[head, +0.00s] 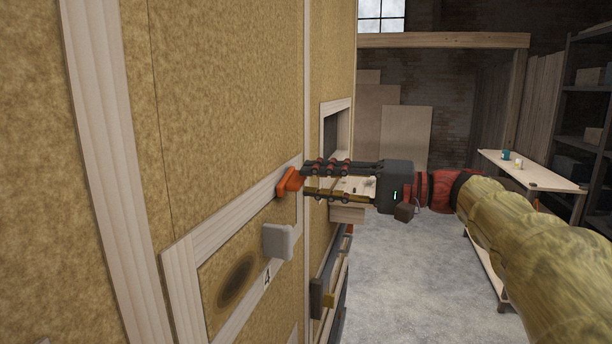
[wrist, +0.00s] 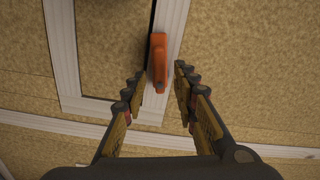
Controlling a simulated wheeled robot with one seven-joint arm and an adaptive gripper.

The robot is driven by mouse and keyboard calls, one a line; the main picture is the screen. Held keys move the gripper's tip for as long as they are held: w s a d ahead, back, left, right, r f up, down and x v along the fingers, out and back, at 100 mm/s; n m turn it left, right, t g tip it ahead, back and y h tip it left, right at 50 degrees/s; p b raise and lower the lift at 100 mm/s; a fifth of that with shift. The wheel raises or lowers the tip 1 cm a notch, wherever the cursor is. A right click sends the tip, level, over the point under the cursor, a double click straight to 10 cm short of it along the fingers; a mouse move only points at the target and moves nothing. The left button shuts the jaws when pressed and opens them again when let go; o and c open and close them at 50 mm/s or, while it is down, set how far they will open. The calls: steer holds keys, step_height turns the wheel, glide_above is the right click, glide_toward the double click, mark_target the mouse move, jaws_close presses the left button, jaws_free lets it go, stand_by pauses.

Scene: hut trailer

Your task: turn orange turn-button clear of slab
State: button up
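The orange turn-button (head: 289,181) sits on the pale wooden frame strip above a small framed panel, the slab (head: 220,280), marked 4. In the wrist view the orange turn-button (wrist: 158,60) is upright in the picture, lying along the frame strip beside a dark gap. My gripper (head: 306,180) is at the button from the right in the head view. In the wrist view my gripper (wrist: 158,78) is open, with one finger on each side of the button's near end. A gap shows on both sides, and I cannot tell whether either finger touches it.
A grey block-like handle (head: 277,242) sticks out of the panel below the button. A framed opening with a ledge (head: 347,214) lies beyond my gripper. A wooden table (head: 530,172) with small cups stands at the right. The concrete floor (head: 410,270) between is clear.

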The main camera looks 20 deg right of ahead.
steer(key=shift+x, duration=1.15)
steer(key=shift+d, duration=0.1)
steer(key=shift+c, duration=1.2)
jaws_close()
